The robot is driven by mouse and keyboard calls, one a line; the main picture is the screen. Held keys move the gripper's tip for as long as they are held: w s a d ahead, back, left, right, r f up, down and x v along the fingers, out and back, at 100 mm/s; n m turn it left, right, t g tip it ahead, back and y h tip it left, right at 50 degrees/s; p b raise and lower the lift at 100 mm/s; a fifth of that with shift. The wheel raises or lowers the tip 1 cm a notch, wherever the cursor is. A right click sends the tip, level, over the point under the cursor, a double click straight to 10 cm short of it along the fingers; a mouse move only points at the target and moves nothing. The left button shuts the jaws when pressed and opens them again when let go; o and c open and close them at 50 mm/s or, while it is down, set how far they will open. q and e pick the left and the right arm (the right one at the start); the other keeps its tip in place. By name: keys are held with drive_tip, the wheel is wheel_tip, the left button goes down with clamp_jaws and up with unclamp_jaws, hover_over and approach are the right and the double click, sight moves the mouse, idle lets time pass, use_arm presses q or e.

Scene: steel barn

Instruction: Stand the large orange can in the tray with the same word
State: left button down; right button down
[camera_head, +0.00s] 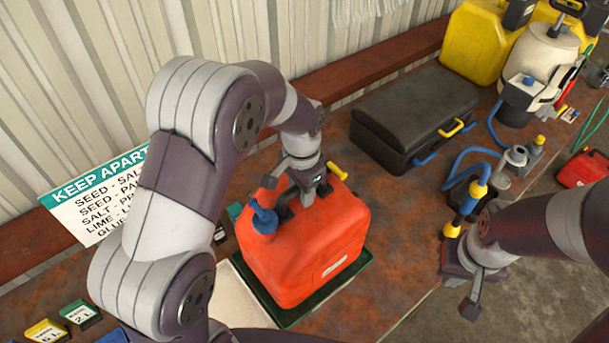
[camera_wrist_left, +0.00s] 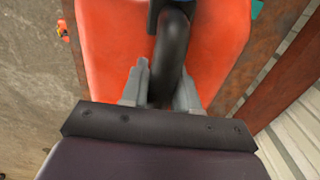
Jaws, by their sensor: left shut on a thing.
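The large orange can (camera_head: 315,240) is upright, with a blue cap (camera_head: 263,215) and a yellow piece near its top. A small pale label is on its side, too small to read. My left gripper (camera_head: 292,205) is shut on the can's dark handle, which also shows between the fingers in the left wrist view (camera_wrist_left: 173,60). A dark green tray (camera_head: 358,268) shows its rim around the can's base; I cannot tell whether the can touches its floor. Any word on the tray is hidden. My right gripper (camera_head: 455,278) is open and empty at the right.
A black toolbox (camera_head: 410,115) stands behind the can. A blue hose (camera_head: 462,160) and pump parts lie right of it. Yellow cans (camera_head: 480,45) and a white sprayer (camera_head: 550,55) stand at the back right. Small labelled blocks (camera_head: 80,313) and a sign (camera_head: 95,195) are at left.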

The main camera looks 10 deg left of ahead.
use_arm(q)
drive_tip(key=shift+s+f, duration=0.1)
drive_tip(key=c, duration=0.8)
unclamp_jaws()
drive_tip(key=shift+c, duration=0.2)
